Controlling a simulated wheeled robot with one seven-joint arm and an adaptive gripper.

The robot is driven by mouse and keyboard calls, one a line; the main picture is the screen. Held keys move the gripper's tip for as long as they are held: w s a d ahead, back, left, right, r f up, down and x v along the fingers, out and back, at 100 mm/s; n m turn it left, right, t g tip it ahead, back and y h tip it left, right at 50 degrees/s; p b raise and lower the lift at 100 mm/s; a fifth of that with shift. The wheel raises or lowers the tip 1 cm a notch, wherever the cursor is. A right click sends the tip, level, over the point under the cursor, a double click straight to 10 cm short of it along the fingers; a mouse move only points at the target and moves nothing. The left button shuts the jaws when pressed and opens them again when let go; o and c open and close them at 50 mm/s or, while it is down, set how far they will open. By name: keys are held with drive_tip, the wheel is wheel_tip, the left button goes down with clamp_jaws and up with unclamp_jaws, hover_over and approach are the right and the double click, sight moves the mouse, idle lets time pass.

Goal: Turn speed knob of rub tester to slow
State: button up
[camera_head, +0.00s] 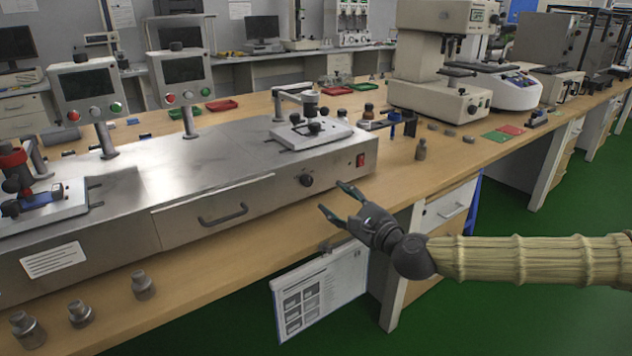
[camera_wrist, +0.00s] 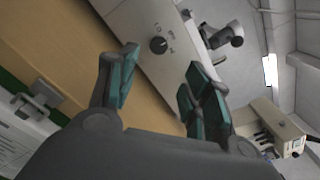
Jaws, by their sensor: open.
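The rub tester (camera_head: 215,170) is a long metal machine on the wooden bench. Its black speed knob (camera_head: 306,180) sits on the front face near the right end, left of a red switch (camera_head: 360,160). In the wrist view the knob (camera_wrist: 158,45) shows between and beyond the fingertips, with small markings beside it that are too small to read. My gripper (camera_head: 336,201) is open and empty, in front of the machine's right end, apart from the knob and to its lower right in the head view. In the wrist view its teal-padded fingers (camera_wrist: 163,72) are spread.
A drawer handle (camera_head: 222,215) sticks out of the machine's front, left of the knob. A printed sheet (camera_head: 320,290) hangs at the bench edge below my gripper. Several metal weights (camera_head: 143,285) stand at the front left.

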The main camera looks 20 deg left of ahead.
sight(310, 182)
drive_tip(key=b+x, duration=0.1)
drive_tip(key=x, duration=0.9)
drive_tip(key=shift+a, duration=0.4)
drive_tip(key=c, duration=1)
